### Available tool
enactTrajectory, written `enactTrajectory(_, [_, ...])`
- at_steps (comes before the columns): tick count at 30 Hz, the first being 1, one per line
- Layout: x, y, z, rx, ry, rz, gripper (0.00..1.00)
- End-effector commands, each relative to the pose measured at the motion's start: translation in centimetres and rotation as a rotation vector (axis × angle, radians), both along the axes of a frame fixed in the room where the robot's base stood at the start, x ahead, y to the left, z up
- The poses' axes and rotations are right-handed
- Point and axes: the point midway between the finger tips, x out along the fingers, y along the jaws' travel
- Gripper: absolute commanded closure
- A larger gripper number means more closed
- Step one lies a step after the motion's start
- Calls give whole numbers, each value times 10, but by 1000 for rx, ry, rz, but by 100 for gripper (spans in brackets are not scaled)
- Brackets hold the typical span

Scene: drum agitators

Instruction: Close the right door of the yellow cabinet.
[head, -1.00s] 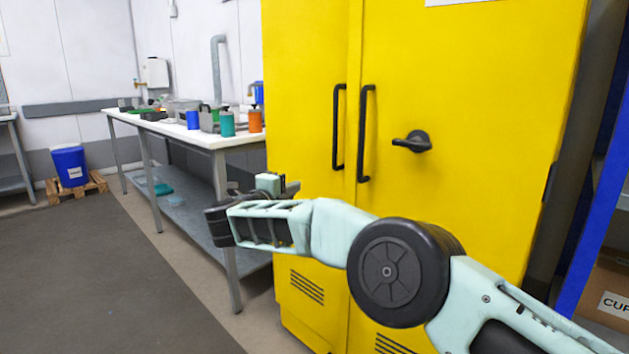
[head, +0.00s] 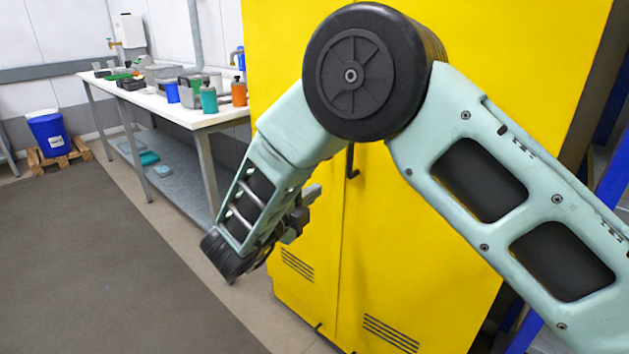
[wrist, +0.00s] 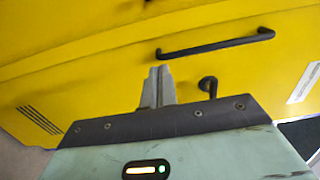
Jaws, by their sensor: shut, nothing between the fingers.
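The yellow cabinet stands in front of me in the head view. Its right door (head: 420,260) looks about flush with the left door (head: 312,250), with a thin seam between them; I cannot tell if a small gap is left. My arm hides most of the upper doors, and only the lower end of a black handle (head: 351,163) shows. My gripper (head: 312,194) is shut and empty in front of the doors. In the wrist view, the shut fingers (wrist: 158,78) point at the right door (wrist: 120,85), near its long black handle (wrist: 215,46) and lever (wrist: 208,87). I see no clear contact.
A white-topped bench (head: 175,108) with bottles and boxes stands left of the cabinet. A blue bin (head: 52,135) sits on a pallet at the far left. The dark floor (head: 90,260) at the left is clear. A blue post (head: 612,190) stands at the right.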

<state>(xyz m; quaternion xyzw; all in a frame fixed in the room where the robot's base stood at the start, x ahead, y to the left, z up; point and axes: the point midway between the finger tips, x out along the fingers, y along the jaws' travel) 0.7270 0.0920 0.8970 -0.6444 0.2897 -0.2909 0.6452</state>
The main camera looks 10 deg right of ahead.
Motion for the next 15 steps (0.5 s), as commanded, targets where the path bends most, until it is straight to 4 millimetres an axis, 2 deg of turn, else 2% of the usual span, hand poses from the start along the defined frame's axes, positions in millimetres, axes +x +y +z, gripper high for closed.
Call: enactTrajectory(15, [67, -75, 0, -2, 2, -1, 100])
